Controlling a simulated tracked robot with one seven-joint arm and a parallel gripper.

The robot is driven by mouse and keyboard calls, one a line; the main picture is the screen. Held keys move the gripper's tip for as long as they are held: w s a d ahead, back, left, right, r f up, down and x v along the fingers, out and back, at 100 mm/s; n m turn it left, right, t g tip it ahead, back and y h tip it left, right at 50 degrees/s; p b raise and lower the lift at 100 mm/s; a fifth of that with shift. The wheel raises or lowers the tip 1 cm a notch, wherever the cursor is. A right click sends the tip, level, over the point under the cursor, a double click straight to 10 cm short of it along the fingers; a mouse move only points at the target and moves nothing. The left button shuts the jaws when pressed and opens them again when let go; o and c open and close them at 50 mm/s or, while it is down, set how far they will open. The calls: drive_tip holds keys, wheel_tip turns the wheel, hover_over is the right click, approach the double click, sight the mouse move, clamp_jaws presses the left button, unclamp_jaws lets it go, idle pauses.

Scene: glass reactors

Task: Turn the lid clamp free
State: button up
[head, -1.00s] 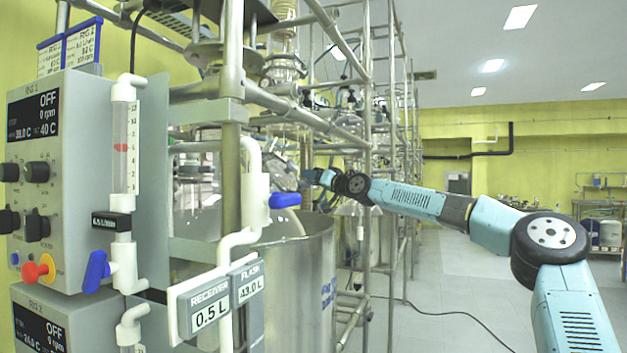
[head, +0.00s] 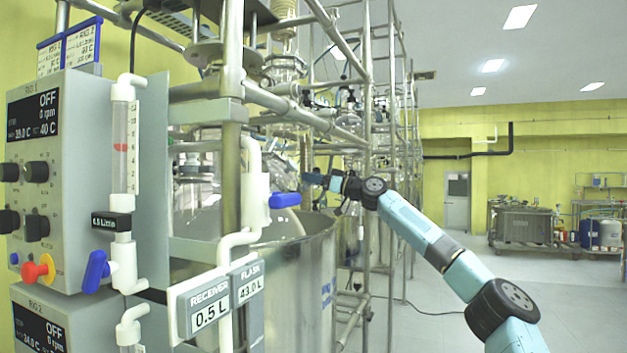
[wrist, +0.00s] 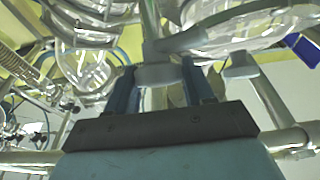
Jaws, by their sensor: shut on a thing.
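My gripper (head: 310,180) reaches in from the right to the glassware inside the rig frame in the head view. In the wrist view, the two blue fingers of my gripper (wrist: 160,78) are shut on a grey block-like part that appears to be the lid clamp (wrist: 159,72). A grey bar runs up and right from it, beside clear glass. In the head view the clamp is too small and cluttered to make out, and I cannot tell how far it is turned.
Steel frame poles (head: 366,120) stand close to my arm. A large steel vessel (head: 290,285) is below. A control panel (head: 45,150) and a white pipe with a blue handle (head: 285,200) are at left. Open floor (head: 440,300) lies to the right.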

drive_tip(key=n+g, duration=0.6)
drive_tip(key=n, duration=0.1)
drive_tip(key=shift+w+g+y, duration=0.1)
drive_tip(key=shift+g+y, duration=0.2)
drive_tip(key=shift+g, duration=0.1)
drive_tip(key=shift+n+g, duration=1.1)
drive_tip(key=shift+n, duration=0.3)
drive_tip(key=o, duration=1)
drive_tip(key=v, duration=1.4)
drive_tip(key=shift+r, duration=0.3)
